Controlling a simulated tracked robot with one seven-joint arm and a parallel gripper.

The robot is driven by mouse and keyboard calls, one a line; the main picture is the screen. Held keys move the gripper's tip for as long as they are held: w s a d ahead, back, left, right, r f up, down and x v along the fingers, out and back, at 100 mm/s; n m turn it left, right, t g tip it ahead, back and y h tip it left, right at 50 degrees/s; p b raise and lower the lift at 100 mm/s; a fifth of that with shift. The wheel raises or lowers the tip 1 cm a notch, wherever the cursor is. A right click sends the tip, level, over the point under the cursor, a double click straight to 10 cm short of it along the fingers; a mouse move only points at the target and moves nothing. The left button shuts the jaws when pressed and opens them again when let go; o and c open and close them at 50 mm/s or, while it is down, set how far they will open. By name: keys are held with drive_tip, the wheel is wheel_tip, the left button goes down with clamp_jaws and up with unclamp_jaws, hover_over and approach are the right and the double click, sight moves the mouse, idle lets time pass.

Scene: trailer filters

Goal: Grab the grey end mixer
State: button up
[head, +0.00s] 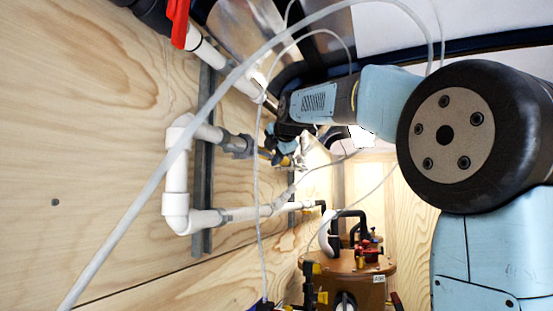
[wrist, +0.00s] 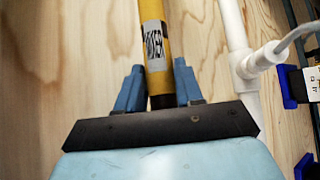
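A yellow mixer tube (wrist: 154,30) with a white label reading "MIXER" stands upright in the wrist view, against the wooden wall. Its lower part is dark, and what lies below is hidden behind my gripper's black palm. In the head view my gripper (head: 290,158) is small, beside the wall near a bit of yellow. The finger contact cannot be made out there.
White pipework (head: 178,190) on grey rails runs along the wooden wall left of my gripper. A brown drum (head: 340,285) with fittings stands below. Thin clear hoses cross in front. A white pipe (wrist: 238,50) and blue-edged fittings (wrist: 290,88) are close on the right.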

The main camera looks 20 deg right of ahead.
drive_tip(key=shift+f, duration=0.1)
clamp_jaws()
